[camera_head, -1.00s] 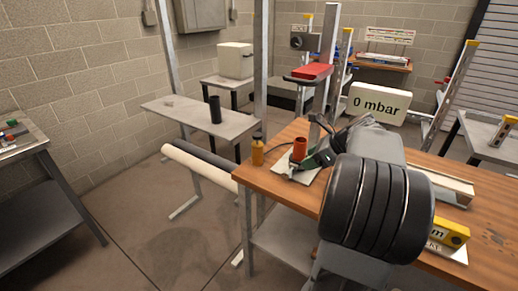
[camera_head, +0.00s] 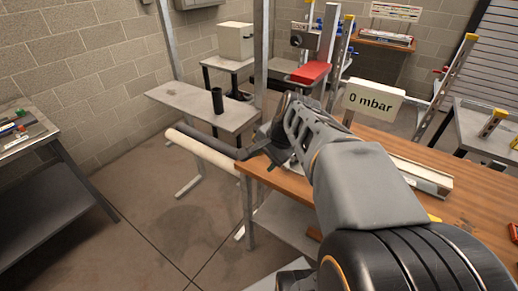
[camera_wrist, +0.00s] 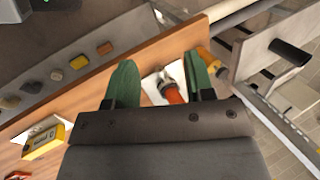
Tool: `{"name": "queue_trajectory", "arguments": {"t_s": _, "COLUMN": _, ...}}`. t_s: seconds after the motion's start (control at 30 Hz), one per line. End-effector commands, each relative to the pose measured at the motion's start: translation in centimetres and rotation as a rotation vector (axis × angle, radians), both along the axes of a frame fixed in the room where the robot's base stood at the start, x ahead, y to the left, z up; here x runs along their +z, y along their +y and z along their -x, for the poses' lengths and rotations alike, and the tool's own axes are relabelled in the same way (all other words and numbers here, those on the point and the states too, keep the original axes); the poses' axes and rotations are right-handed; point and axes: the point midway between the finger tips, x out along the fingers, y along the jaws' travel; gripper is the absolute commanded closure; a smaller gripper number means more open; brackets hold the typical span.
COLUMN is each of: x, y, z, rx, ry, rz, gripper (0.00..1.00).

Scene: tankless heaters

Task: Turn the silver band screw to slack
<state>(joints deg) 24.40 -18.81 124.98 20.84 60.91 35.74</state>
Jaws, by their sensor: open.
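In the wrist view an orange-red cylindrical piece (camera_wrist: 174,95) with a grey, metallic-looking part (camera_wrist: 164,87) at one end shows on a white sheet (camera_wrist: 150,84) on the wooden bench. It lies between my two green fingers as seen by the camera. I cannot make out the silver band screw itself. My gripper (camera_wrist: 160,75) is open, with nothing between the fingers touching them that I can see. In the head view my gripper (camera_head: 272,140) is over the bench's left end and hides the orange-red piece.
The wooden bench (camera_head: 385,160) carries a long metal channel (camera_head: 420,176) and a "0 mbar" sign (camera_head: 372,101). A yellow box (camera_wrist: 43,142) and a yellow-orange bottle (camera_wrist: 210,58) show in the wrist view. A grey side bench with a black cylinder (camera_head: 217,101) stands at the left.

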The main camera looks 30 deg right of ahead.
Motion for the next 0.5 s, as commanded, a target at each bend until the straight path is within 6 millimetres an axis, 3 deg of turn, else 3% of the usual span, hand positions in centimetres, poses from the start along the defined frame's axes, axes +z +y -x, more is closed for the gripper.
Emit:
{"name": "queue_trajectory", "arguments": {"t_s": 0.1, "x": 1.5, "y": 1.5, "z": 0.8, "rx": 0.135, "ry": -0.018, "rz": 0.077, "gripper": 0.51}}
{"name": "queue_trajectory", "arguments": {"t_s": 0.5, "x": 2.4, "y": 3.4, "z": 2.2, "rx": 0.349, "ry": -0.048, "rz": 0.204, "gripper": 0.51}}
